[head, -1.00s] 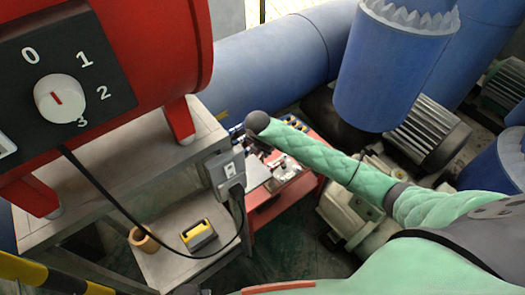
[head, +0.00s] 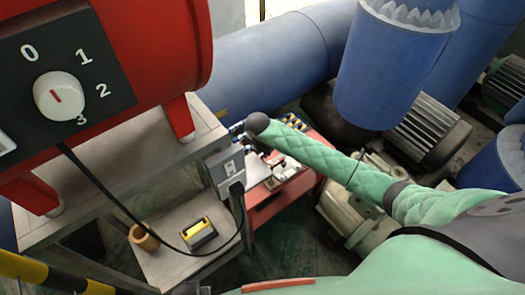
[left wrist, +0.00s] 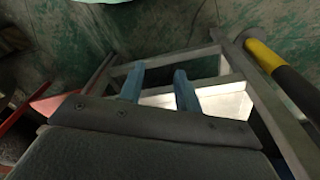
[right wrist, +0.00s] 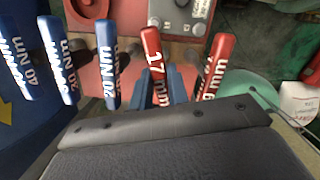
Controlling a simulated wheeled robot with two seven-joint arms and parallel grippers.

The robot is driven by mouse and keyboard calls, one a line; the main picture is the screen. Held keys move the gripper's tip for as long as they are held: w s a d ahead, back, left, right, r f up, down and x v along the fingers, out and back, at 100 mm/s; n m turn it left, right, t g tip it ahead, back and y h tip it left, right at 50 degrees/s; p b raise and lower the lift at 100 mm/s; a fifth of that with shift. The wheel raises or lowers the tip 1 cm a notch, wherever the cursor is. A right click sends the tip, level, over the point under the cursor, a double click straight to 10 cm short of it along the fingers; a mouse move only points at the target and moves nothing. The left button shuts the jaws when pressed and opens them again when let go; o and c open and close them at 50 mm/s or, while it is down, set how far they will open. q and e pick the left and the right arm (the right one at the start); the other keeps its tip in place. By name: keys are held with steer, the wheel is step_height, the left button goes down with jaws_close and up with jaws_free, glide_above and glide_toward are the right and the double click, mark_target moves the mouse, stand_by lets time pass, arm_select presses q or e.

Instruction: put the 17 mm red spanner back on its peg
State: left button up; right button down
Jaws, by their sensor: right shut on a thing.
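The red spanner (right wrist: 152,50), marked 17 mm, stands in the right wrist view with its lower part between the fingers of my right gripper (right wrist: 160,84). The gripper is shut on it. Whether the spanner touches its peg cannot be told; no peg shows clearly. In the head view my right gripper (head: 246,141) is small and dark beside the bench, and the spanner is not clear there. My left gripper (left wrist: 158,84) is open and empty in the left wrist view, above a metal frame.
A second red tool (right wrist: 215,65) is close right of the spanner. Several blue Nm-marked tools, one a 20 Nm tool (right wrist: 108,65), stand at left. In the head view a grey box (head: 225,168) with a cable and a yellow-black case (head: 198,234) are near the bench.

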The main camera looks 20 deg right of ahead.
steer(key=shift+f, duration=0.2)
steer(key=c, duration=1.3)
jaws_free()
steer(key=shift+r, duration=0.2)
steer(key=r, duration=0.2)
steer(key=r+b, duration=0.1)
steer(key=r, duration=0.1)
steer(key=a+r+b, duration=0.1)
steer(key=r, duration=0.1)
steer(key=shift+s, duration=0.3)
arm_select(q)
step_height(320, 180, up, 9)
steer(key=w+d, duration=0.1)
steer(key=w, duration=0.1)
steer(key=shift+w+d+f, duration=0.15)
steer(key=shift+w+d, duration=0.05)
steer(key=shift+d, duration=0.05)
arm_select(e)
steer(key=shift+s+r, duration=0.1)
steer(key=shift+r, duration=0.5)
